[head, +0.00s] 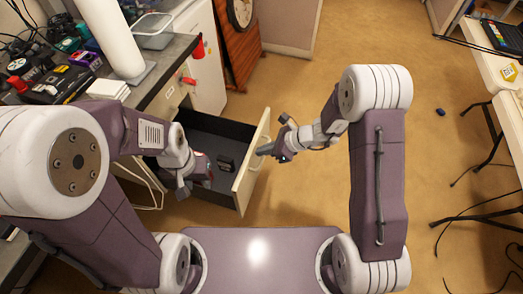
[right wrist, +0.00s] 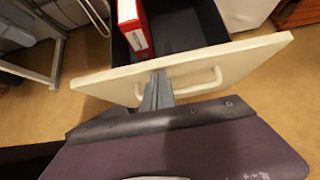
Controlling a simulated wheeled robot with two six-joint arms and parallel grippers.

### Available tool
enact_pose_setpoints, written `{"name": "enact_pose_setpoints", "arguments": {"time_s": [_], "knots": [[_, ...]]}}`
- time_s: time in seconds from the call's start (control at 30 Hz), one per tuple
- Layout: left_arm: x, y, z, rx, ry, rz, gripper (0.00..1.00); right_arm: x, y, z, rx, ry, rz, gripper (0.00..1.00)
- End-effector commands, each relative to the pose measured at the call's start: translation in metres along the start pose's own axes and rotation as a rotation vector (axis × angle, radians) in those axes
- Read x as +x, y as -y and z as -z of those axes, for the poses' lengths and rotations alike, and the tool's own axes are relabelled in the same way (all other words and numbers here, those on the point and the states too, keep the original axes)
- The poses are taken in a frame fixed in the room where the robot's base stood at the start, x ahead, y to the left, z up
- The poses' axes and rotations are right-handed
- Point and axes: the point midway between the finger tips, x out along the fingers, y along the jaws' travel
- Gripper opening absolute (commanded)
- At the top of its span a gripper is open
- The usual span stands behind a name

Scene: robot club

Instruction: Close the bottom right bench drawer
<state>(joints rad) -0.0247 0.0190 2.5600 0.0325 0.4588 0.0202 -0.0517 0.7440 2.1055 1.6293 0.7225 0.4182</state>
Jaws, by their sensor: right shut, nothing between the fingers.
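The bench drawer (head: 215,126) is pulled well out from the bench, with a dark inside and a cream front panel (head: 250,165). Its front (right wrist: 245,58) and pale bar handle (right wrist: 205,86) show in the right wrist view.
A red binder (right wrist: 133,28) stands inside the drawer. The bench top (head: 170,55) holds clutter and a clear container (head: 153,30). Open floor (head: 300,190) lies right of the drawer. A table (head: 495,75) and cables are at the far right.

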Motion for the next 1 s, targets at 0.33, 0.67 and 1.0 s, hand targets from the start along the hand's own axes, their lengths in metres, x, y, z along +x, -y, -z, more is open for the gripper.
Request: {"name": "enact_pose_setpoints", "arguments": {"time_s": [0.33,0.67,1.0], "knots": [[0.0,0.0,0.0,0.0,0.0,0.0,0.36,0.004,0.0,-0.004,0.001,0.0,0.0,0.0],[0.001,0.0,0.0,0.0,0.0,0.0,0.36,0.012,0.0,-0.013,0.0,0.001,-0.001,0.0],[0.001,0.0,0.0,0.0,0.0,0.0,0.36,0.05,-0.001,-0.05,-0.004,0.001,-0.003,0.0]]}}
